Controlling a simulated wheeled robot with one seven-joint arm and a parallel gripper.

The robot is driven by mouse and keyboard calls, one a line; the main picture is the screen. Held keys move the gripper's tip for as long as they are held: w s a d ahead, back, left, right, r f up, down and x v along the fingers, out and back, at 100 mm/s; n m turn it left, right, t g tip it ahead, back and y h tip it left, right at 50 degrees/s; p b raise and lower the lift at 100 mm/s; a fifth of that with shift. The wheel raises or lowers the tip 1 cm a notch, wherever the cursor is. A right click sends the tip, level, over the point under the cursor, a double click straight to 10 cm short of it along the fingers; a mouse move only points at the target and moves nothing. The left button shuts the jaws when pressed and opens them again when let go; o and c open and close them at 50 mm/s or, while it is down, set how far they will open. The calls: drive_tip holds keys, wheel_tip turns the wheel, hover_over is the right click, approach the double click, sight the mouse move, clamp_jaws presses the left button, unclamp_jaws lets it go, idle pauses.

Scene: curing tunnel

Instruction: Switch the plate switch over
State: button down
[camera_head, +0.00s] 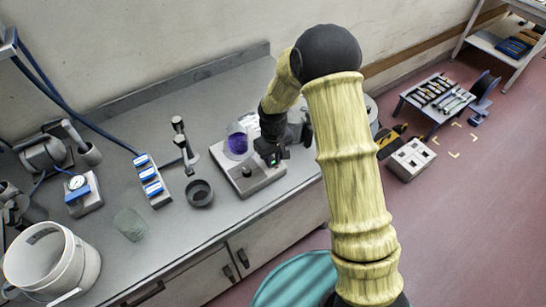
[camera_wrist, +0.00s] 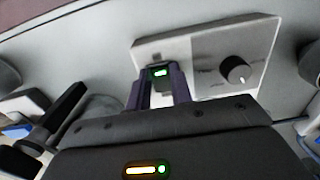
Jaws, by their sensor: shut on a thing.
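The plate (camera_head: 262,184) is a pale, flat unit on the grey bench, with a flask of purple liquid (camera_head: 238,145) at its back. In the wrist view its front panel (camera_wrist: 205,45) carries a round black knob (camera_wrist: 236,70) on the right and the plate switch (camera_wrist: 160,72), lit green, on the left. My gripper (camera_wrist: 161,84) points at the panel with its two dark fingers on either side of the switch, shut on it. The fingertips partly hide the switch's sides. In the head view my gripper (camera_head: 272,158) covers the plate's right part.
A dark round dish (camera_head: 200,193) and a black stand (camera_head: 184,146) are left of the plate. A blue-and-white block (camera_head: 152,181), a gauge box (camera_head: 83,193), a glass beaker (camera_head: 130,224) and a white bucket (camera_head: 52,259) stand further left.

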drive_tip(key=shift+r, duration=0.1)
drive_tip(key=shift+w+a+r+g+h+p, duration=0.15)
drive_tip(key=shift+g+h+p, duration=0.25)
drive_tip(key=shift+p, duration=0.45)
drive_tip(key=shift+w+g+h+p, duration=0.15)
drive_tip(key=shift+g+h+p, duration=0.25)
drive_tip(key=shift+g+p, duration=0.35)
drive_tip(key=c, duration=1.2)
unclamp_jaws()
drive_tip(key=shift+c, duration=0.2)
drive_tip(key=shift+a, duration=0.1)
drive_tip(key=b+v, duration=0.3)
drive_tip(key=v, duration=1.4)
